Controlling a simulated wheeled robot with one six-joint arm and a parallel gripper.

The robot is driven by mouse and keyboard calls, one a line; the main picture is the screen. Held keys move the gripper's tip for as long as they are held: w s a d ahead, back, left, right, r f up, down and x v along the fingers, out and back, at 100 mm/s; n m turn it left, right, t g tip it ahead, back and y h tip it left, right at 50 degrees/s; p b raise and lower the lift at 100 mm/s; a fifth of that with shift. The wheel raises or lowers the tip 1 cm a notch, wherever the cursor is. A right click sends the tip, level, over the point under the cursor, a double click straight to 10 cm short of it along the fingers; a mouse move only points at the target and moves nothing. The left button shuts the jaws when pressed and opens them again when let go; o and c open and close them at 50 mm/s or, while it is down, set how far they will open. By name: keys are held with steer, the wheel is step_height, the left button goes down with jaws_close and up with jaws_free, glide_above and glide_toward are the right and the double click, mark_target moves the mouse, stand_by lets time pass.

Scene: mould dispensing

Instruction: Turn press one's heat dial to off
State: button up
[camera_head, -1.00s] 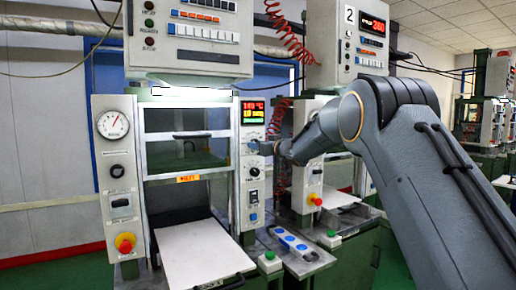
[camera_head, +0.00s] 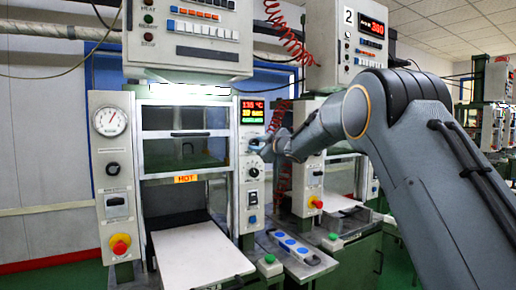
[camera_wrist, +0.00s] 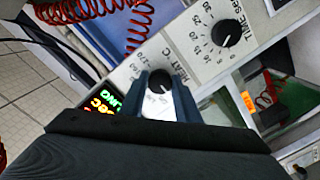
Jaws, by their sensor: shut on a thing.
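The heat dial (camera_wrist: 159,82) is a black knob under the printed word HEAT on press one's white panel. It shows in the wrist view between the two dark fingers of my gripper (camera_wrist: 163,88), which are shut on it. Part of its scale is covered by the fingers, and I cannot tell where its pointer stands. In the head view my gripper (camera_head: 263,145) is at the panel right of the press opening and hides the dial. The display (camera_head: 252,111) above it reads about 135 °C with a seconds line below.
The time dial (camera_wrist: 227,34) is close beside the heat dial; it also shows lower on the panel in the head view (camera_head: 254,172). An orange HOT sign (camera_head: 186,179) is on the press. A red coiled cable (camera_wrist: 138,30) hangs nearby. Press two's control box (camera_head: 348,45) stands to the right.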

steer(key=shift+r, duration=0.1)
stand_by(0.4)
steer(key=o, duration=1)
steer(key=shift+o, duration=0.2)
steer(key=b+v, duration=0.2)
steer(key=v, duration=0.5)
steer(key=shift+s+d, duration=0.2)
steer(key=shift+s, duration=0.1)
steer(key=shift+d, duration=0.1)
